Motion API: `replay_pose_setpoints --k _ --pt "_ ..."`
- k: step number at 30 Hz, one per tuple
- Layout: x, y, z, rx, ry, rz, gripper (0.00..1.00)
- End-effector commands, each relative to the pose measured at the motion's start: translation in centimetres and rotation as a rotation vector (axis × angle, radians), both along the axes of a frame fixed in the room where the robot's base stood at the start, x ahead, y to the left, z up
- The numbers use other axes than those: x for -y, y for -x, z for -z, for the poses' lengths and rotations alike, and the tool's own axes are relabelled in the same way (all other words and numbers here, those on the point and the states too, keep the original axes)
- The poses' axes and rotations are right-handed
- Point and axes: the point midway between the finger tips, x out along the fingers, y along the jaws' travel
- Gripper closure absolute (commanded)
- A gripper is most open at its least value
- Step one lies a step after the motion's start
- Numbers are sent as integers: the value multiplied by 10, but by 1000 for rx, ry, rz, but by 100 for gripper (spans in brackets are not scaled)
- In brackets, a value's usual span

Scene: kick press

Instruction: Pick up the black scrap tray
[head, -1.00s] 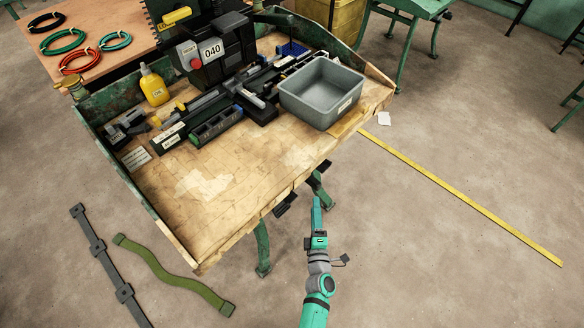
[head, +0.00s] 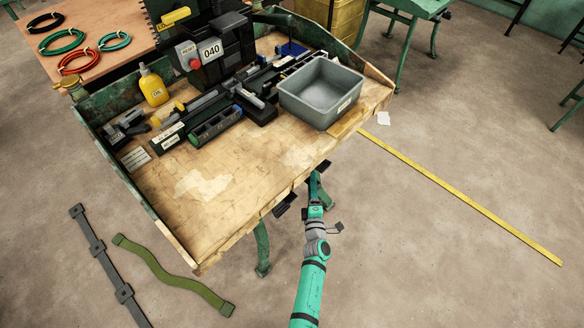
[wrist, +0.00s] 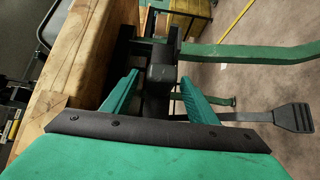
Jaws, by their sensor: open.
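My gripper (head: 315,182) is just off the front edge of the workbench, low beside its green leg. In the wrist view my gripper (wrist: 160,77) is open, with its two teal fingers apart. A dark block-like part (wrist: 160,62) under the bench edge shows between or beyond the fingers; I cannot tell whether it touches them. I cannot make out a black scrap tray for certain.
The wooden workbench (head: 235,205) carries a grey bin (head: 320,98), a yellow oil bottle (head: 153,88) and a black press (head: 215,60). A dark pedal (wrist: 293,118) shows at right in the wrist view.

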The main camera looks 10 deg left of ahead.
Motion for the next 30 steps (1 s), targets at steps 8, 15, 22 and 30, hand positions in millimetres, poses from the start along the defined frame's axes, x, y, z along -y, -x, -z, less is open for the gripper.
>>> replay_pose_setpoints --k 8,15,22,30 --pt "2 -6 0 -1 0 5 47" --pt "2 -6 0 -1 0 4 90" --pt "2 -7 -1 2 -1 4 100" --pt "2 -7 -10 3 0 3 100"
